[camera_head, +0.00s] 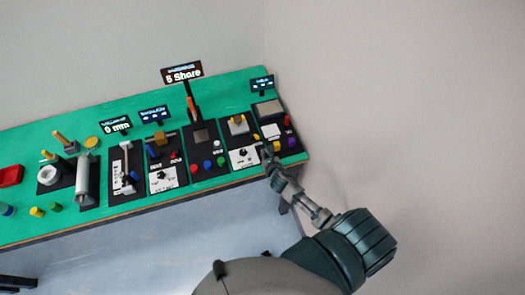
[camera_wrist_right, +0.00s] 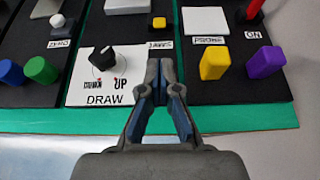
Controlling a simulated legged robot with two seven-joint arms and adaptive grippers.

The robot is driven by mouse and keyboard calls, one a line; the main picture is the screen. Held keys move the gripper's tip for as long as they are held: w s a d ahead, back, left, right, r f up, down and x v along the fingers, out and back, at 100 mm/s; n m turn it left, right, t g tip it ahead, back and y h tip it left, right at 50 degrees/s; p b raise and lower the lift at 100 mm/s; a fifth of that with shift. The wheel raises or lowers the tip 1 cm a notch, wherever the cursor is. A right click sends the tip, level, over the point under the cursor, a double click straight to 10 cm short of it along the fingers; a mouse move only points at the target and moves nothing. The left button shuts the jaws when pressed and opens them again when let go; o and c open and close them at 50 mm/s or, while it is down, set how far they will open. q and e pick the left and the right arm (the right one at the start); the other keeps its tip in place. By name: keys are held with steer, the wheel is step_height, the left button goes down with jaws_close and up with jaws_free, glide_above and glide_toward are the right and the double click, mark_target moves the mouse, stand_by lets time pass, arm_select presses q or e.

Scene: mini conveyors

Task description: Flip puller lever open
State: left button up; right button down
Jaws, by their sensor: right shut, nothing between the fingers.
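My right gripper (camera_head: 268,157) is at the front edge of the bench's right-hand panels, shut and empty. In the right wrist view its closed fingertips (camera_wrist_right: 160,66) are just right of a white plate (camera_wrist_right: 113,91) marked DRAW. A black knob (camera_wrist_right: 102,57) with a white pointer mark stands on this plate, between labels that seem to read DOWN and UP. The fingers look apart from the knob. The plate also shows in the head view (camera_head: 243,161). No part is clearly labelled as the puller lever, so I cannot tell which one it is. My left gripper is not in view.
A yellow button (camera_wrist_right: 213,64) and a purple button (camera_wrist_right: 265,63) stand right of the fingers. A green button (camera_wrist_right: 40,70) and a blue button (camera_wrist_right: 11,72) stand left. Several more panels fill the green bench (camera_head: 230,92). Free room lies before its front edge.

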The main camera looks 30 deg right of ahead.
mark_target(259, 148)
steer(key=b+x, duration=0.6)
steer(key=x, duration=0.1)
steer(key=shift+a+f, duration=0.1)
steer(key=shift+f, duration=0.2)
steer(key=shift+w+f+b, duration=0.1)
steer(key=shift+w+b, duration=0.5)
steer(key=shift+w, duration=0.1)
steer(key=shift+w+d, duration=0.1)
steer(key=shift+d, duration=0.25)
steer(key=shift+w, duration=0.15)
